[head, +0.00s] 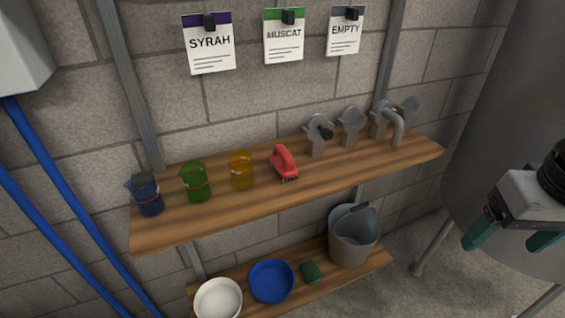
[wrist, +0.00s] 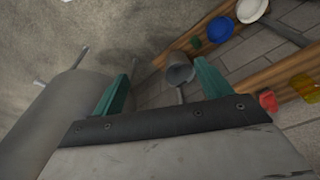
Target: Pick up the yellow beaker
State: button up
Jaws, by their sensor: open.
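The yellow beaker (head: 241,170) stands upright on the upper wooden shelf (head: 290,204) in the head view, between the green beaker (head: 195,182) and a red-handled brush (head: 284,162). Part of it also shows at the right edge of the wrist view (wrist: 304,88). My gripper (head: 512,238) is at the far right of the head view, well away from the beaker, in front of the large grey tank. In the wrist view its teal fingers (wrist: 160,90) are wide apart with nothing held between them.
A dark blue beaker (head: 148,196) stands left of the green one. Grey metal fittings (head: 350,128) stand at the shelf's right. The lower shelf holds a white bowl (head: 218,300), a blue bowl (head: 271,281), a green sponge (head: 311,272) and a grey bucket (head: 352,238). The tank (head: 510,110) is at right.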

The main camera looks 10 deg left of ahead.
jog(key=w+a+f+n+t+y, duration=0.1)
jog(key=w+a+f+n+t, duration=0.15)
jog(key=w+a, duration=0.65)
jog(key=w+a+f+n+t+y, duration=0.15)
jog(key=w+a+t, duration=0.25)
jog(key=w, duration=0.9)
jog(key=n+y, duration=0.6)
jog(key=y, duration=0.3)
send_near(249, 164)
jog(key=x, duration=0.7)
jog(key=shift+a, duration=0.15)
jog(key=x, duration=0.7)
jog(key=shift+w+a+f, duration=0.1)
jog(key=shift+a+f, duration=0.1)
jog(key=shift+f, duration=0.05)
jog(key=c, duration=1.1)
